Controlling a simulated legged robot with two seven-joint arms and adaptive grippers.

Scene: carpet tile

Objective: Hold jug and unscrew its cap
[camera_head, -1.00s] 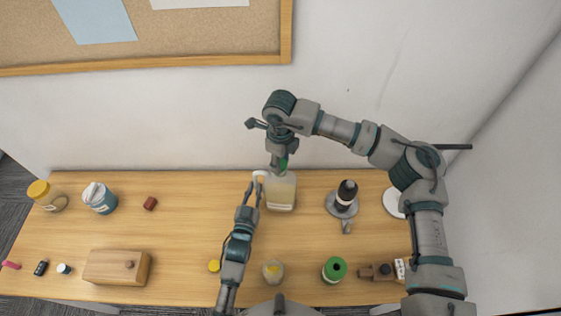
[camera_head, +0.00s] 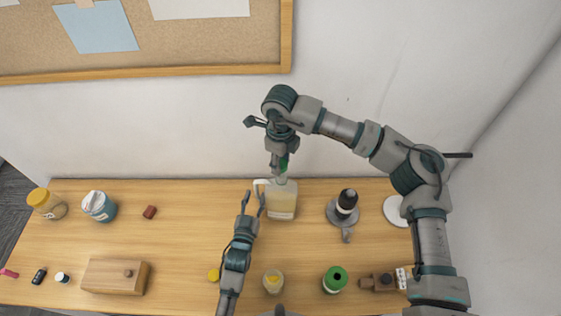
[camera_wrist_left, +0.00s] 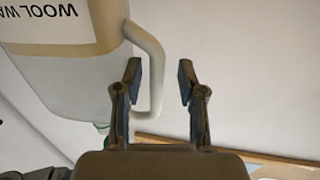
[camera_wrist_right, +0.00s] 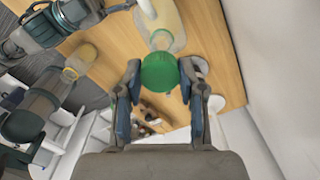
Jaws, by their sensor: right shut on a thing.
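A pale jug (camera_head: 282,203) with a light handle (camera_head: 261,184) on its left stands at the table's back edge. In the left wrist view the jug (camera_wrist_left: 75,75) shows upside down, with a "WOOL WA..." label. My left gripper (camera_head: 254,193) is open by the handle. Its spread fingers (camera_wrist_left: 160,78) have part of the handle (camera_wrist_left: 156,85) between them in that view, without closing on it. My right gripper (camera_head: 280,164), above the jug, is shut on the green cap (camera_wrist_right: 160,72). The jug's neck shows just beyond the cap; I cannot tell whether they still touch.
A dark bottle on a grey stand (camera_head: 345,205) is right of the jug. A green-lidded jar (camera_head: 334,279), a yellow-topped jar (camera_head: 273,281) and a wooden box (camera_head: 115,276) are in front. The centre-left tabletop is mostly clear.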

